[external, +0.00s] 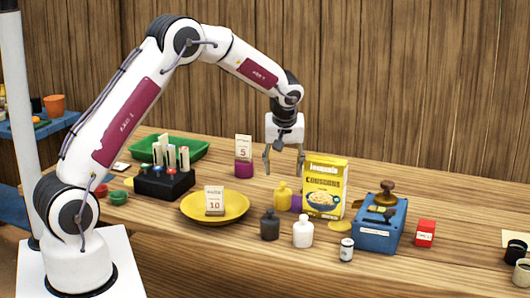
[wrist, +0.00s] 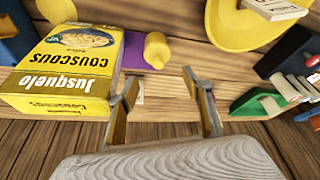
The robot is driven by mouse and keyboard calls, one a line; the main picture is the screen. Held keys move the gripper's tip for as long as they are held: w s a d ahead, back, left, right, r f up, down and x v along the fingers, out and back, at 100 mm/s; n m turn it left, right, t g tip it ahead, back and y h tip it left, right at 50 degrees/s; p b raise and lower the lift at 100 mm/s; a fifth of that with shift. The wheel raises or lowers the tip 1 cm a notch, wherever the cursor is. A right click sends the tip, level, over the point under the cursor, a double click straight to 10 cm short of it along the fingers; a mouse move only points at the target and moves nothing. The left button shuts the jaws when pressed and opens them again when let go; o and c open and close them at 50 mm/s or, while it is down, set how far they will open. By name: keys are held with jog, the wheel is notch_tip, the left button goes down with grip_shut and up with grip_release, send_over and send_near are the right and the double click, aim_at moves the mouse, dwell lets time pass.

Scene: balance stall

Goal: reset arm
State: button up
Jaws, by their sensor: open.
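My gripper (external: 284,160) hangs open and empty above the wooden counter, fingers pointing down. In the external view it is left of the yellow couscous box (external: 325,186) and right of a purple block with a card reading 5 (external: 243,157). In the wrist view my open gripper (wrist: 168,105) has bare wood between its fingers, and the couscous box (wrist: 60,75) lies to the left. A yellow bottle (wrist: 156,50) is just beyond the fingers. The arm is raised and bent over the counter.
A yellow dish (external: 232,213) holds a card reading 10. A black holder (external: 163,184), green tray (external: 170,147), black bottle (external: 270,225), white bottle (external: 303,231), small can (external: 346,250), blue box (external: 380,225) and red box (external: 425,232) stand around. Free wood lies at the front.

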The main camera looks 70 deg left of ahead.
jog(key=s+d+r+m+t+h, duration=0.15)
jog(key=s+d+r+m, duration=0.45)
jog(key=s+d+r, duration=1.1)
jog(key=s+d+m+t+h, duration=0.1)
jog(key=s+d+m, duration=0.2)
jog(key=s, duration=0.6)
jog(key=s+d+m+t+h, duration=0.1)
jog(key=s+d+m, duration=0.3)
jog(key=s, duration=0.6)
jog(key=d, duration=0.2)
jog(key=shift+s+d+r, duration=0.2)
jog(key=shift+s+d, duration=0.05)
jog(key=shift+d, duration=0.1)
